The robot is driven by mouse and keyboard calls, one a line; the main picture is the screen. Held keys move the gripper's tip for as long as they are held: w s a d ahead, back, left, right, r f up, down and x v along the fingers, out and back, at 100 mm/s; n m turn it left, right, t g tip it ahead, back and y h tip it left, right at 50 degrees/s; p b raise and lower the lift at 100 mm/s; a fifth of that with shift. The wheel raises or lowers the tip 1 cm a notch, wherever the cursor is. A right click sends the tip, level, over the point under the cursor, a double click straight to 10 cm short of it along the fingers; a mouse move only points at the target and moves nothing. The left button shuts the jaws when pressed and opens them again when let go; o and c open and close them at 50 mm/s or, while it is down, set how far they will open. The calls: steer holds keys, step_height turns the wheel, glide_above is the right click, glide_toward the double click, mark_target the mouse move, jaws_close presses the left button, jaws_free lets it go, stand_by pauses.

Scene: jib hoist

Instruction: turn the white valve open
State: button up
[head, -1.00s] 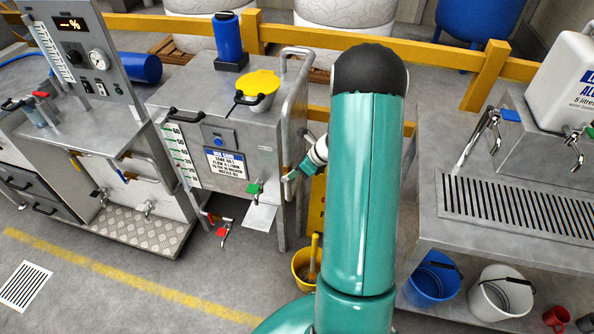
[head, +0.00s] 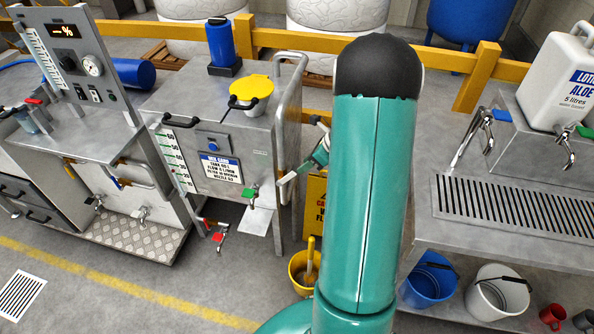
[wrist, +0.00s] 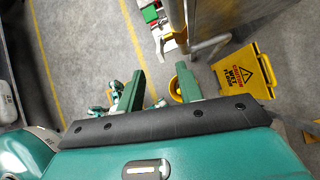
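A small tap (head: 143,214) with a pale lever sits low on the left machine and may be the white valve; its colour and lever angle are too small to be sure of. My gripper (head: 290,180) is in the air at the right side of the middle steel tank (head: 231,140), partly hidden by my arm, well right of that tap. In the wrist view my gripper (wrist: 160,72) is open, with two green fingers apart and nothing between them.
The tank has a green-handled tap (head: 250,195), with a red-handled valve (head: 218,237) below and a vertical pipe (head: 285,125) beside my gripper. A yellow bucket (head: 303,284) and wet-floor sign (wrist: 243,70) stand nearby. The front left floor is clear.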

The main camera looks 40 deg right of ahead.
steer(key=v, duration=0.5)
steer(key=shift+r, duration=0.1)
steer(key=shift+s+d+f, duration=0.1)
steer(key=shift+s+f, duration=0.15)
steer(key=shift+f, duration=0.05)
steer(key=c, duration=0.6)
steer(key=s+f, duration=0.1)
steer(key=s+d+f+t+y, duration=0.1)
steer(key=s+f, duration=0.1)
steer(key=s+f+t+y, duration=0.1)
steer(key=f, duration=0.1)
steer(key=shift+s+d, duration=0.3)
jaws_close()
steer(key=t, duration=0.4)
glide_toward(288, 178)
step_height(288, 178, down, 3)
steer(key=shift+w+a+r, duration=0.15)
steer(key=shift+w+r, duration=0.1)
steer(key=shift+w, duration=0.3)
steer(key=shift+w+a+r, duration=0.1)
steer(key=shift+w+r, duration=0.15)
steer(key=shift+w, duration=0.3)
steer(key=shift+w+a+r, duration=0.15)
steer(key=shift+w+r, duration=0.1)
steer(key=shift+w, duration=0.3)
